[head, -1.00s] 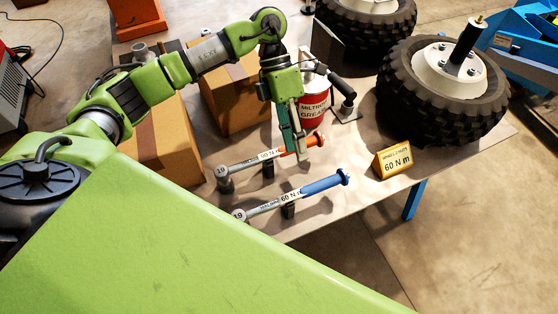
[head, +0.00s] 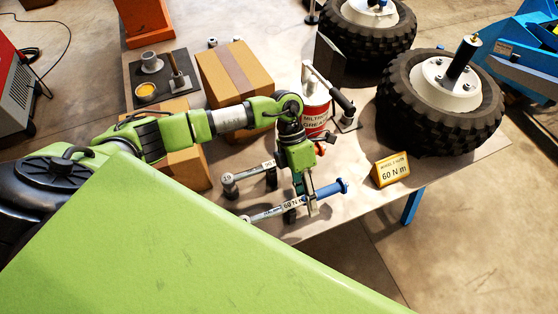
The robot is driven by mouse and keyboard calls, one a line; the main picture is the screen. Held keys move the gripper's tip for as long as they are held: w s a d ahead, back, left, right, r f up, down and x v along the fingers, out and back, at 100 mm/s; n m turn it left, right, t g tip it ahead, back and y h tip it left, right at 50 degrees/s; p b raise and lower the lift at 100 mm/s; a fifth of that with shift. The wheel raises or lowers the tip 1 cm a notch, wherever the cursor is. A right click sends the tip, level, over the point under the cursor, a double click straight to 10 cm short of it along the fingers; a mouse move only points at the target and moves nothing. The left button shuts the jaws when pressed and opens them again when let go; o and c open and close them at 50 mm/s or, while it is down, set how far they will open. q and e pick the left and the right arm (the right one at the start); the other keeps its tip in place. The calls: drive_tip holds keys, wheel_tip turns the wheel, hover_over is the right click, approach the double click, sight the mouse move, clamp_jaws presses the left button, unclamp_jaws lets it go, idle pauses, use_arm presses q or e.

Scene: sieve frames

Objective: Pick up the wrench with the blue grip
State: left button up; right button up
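The wrench with the blue grip (head: 334,188) lies near the table's front edge. My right gripper is not in view.
A yellow "60 N m" sign (head: 391,170) stands right of the blue grip. A grease can (head: 316,112) and a tool with a black handle (head: 343,102) stand behind the gripper. A large wheel (head: 440,105) fills the table's right; cardboard boxes (head: 240,75) stand at the left.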

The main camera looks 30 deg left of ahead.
use_arm(q)
clamp_jaws()
